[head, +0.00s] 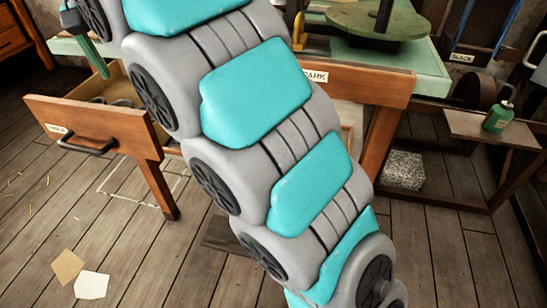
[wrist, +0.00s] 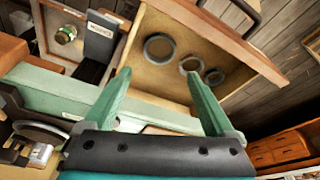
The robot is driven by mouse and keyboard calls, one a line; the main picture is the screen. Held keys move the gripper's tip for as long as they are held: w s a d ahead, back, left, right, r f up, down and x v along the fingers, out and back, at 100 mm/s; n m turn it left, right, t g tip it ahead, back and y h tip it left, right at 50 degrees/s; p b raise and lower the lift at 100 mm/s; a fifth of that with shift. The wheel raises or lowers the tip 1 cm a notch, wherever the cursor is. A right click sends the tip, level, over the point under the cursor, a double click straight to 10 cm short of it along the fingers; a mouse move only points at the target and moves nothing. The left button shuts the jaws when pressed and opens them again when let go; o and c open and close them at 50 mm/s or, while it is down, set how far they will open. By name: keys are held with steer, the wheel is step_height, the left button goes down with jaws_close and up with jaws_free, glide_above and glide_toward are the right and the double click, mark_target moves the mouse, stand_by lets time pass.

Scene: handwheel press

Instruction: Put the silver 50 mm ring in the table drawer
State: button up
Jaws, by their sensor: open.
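The table drawer (head: 95,125) is pulled out at the left of the head view; in the wrist view its front board (wrist: 228,38) runs across the upper right. Three grey rings lie flat and apart on its floor: a larger one (wrist: 159,48), a middle one (wrist: 190,64) and one at the right (wrist: 215,76). I cannot tell which is the silver 50 mm ring. My gripper (wrist: 158,76) is open, its green fingers apart with nothing held between them, pointing at the drawer. In the head view a green finger (head: 92,56) shows above the drawer's back.
The green-topped table (head: 400,68) carries a round green plate (head: 375,20). A green bottle (head: 498,117) stands on a small shelf at the right. My arm hides the table's middle. Two paper scraps (head: 80,275) lie on the open floor at left.

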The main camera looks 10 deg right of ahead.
steer(key=s+d+f+g, duration=0.1)
steer(key=s+d+f, duration=0.15)
steer(key=d, duration=0.45)
steer(key=s+d+f+g+h, duration=0.15)
steer(key=d+f, duration=0.25)
steer(key=d, duration=0.4)
steer(key=s+d+f+y, duration=0.1)
steer(key=s+d+f, duration=0.2)
steer(key=d, duration=0.4)
steer(key=s+d+f+g, duration=0.1)
steer(key=s+d+f, duration=0.4)
steer(key=s+f, duration=0.3)
steer(key=s+d+f+g, duration=0.1)
steer(key=s+d+f, duration=0.5)
steer(key=s, duration=0.9)
step_height(320, 180, down, 2)
steer(key=shift+f, duration=0.1)
steer(key=shift+d+g, duration=0.1)
steer(key=shift+g, duration=0.15)
